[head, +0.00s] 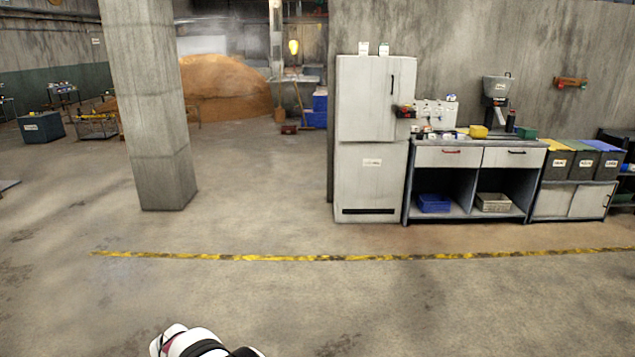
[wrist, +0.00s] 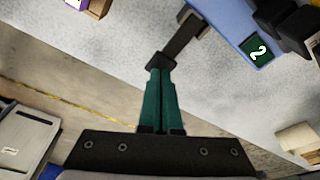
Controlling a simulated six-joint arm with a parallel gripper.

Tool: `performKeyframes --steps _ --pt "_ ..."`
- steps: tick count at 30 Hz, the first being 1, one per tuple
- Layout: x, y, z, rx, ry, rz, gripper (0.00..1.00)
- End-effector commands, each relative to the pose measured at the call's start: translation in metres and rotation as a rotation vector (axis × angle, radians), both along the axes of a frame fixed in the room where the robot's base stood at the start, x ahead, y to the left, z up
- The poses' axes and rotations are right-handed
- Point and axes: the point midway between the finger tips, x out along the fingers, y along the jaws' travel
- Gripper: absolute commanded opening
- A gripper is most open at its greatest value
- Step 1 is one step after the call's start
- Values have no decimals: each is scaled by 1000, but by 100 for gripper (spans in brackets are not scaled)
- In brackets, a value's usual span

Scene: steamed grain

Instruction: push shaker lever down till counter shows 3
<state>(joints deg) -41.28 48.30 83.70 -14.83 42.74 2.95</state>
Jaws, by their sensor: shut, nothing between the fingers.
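My gripper (wrist: 160,72) is in the wrist view, its two green fingers closed together with nothing between them. A dark bar, which looks like the shaker lever (wrist: 186,34), slants from the blue body (wrist: 215,12) to a dark block at the fingertips. The block overlaps the fingertips in the picture; I cannot tell whether they press on it. A green counter (wrist: 257,51) on the blue body shows a white 2. In the head view my gripper is out of sight, and I cannot make out the lever or counter.
In the wrist view, dark parts (wrist: 283,22) stand beside the counter, and a pale box (wrist: 297,138) is at the lower right. The head view shows a tall white cabinet (head: 371,140), a workbench (head: 480,157) and a concrete pillar (head: 152,105). The floor before them is clear.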

Motion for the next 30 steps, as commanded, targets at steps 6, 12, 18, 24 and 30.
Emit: performKeyframes --steps 6,12,18,24,30 --pt "0 0 -11 0 1 -1 0" --pt "0 0 -20 -1 2 -2 0" --pt "0 0 1 2 0 -1 0" --pt "0 0 29 2 -1 -1 0" --pt "0 0 41 0 1 -1 0"
